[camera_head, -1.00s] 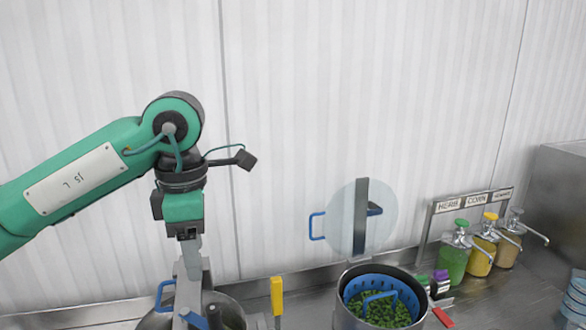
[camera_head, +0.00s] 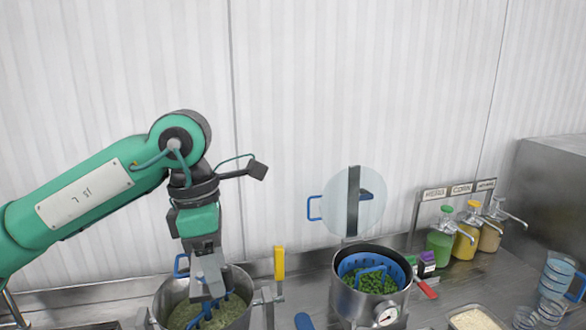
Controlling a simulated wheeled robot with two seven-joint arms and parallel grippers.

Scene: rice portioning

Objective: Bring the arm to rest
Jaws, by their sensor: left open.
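My left arm comes in from the left, its green forearm bent down at the wrist. My left gripper (camera_head: 208,287) is open and points down over a steel pot (camera_head: 246,285) at the lower left. The pot holds a pale green, grainy mass (camera_head: 183,312). A blue pronged part (camera_head: 208,314) shows in the pot just below the fingers; whether the fingers touch it cannot be told. The gripper hides part of the pot and its contents. My right gripper is out of view.
A second pot (camera_head: 345,300) with a blue basket of green pieces and a dial stands right of centre, a round clear lid (camera_head: 367,205) upright behind it. Pump bottles (camera_head: 440,240) stand at the right. A tray (camera_head: 472,318) and stacked clear cups (camera_head: 555,285) are at lower right.

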